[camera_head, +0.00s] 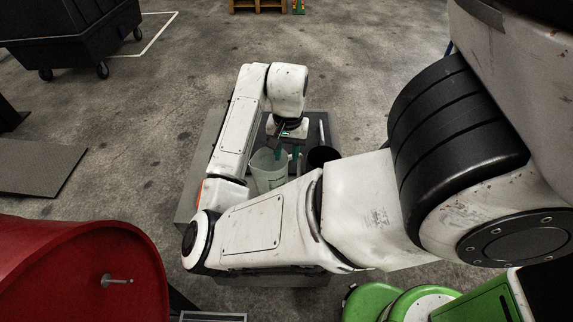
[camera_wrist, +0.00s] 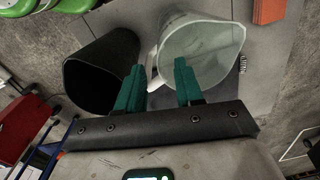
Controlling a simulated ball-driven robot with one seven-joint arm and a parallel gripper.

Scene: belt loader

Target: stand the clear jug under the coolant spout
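The clear jug (camera_head: 266,172) stands upright on a grey stand, partly behind my forearm in the head view. It also shows in the wrist view (camera_wrist: 203,52), open mouth toward the camera, with its pale handle toward my gripper. My gripper (camera_head: 287,153) points down beside the jug. In the wrist view my gripper (camera_wrist: 158,75) has its two green fingers apart, with the handle showing in the gap between them. I see no clear grip on it. A black jug (camera_wrist: 103,72) stands beside the clear one. I cannot make out the coolant spout for sure.
The grey stand (camera_head: 206,150) has bare room at its left. A thin pale upright piece (camera_head: 322,131) is near the black jug. An orange block (camera_wrist: 270,10) lies near the clear jug. A red drum (camera_head: 80,270) and a black wheeled bin (camera_head: 70,35) stand at left.

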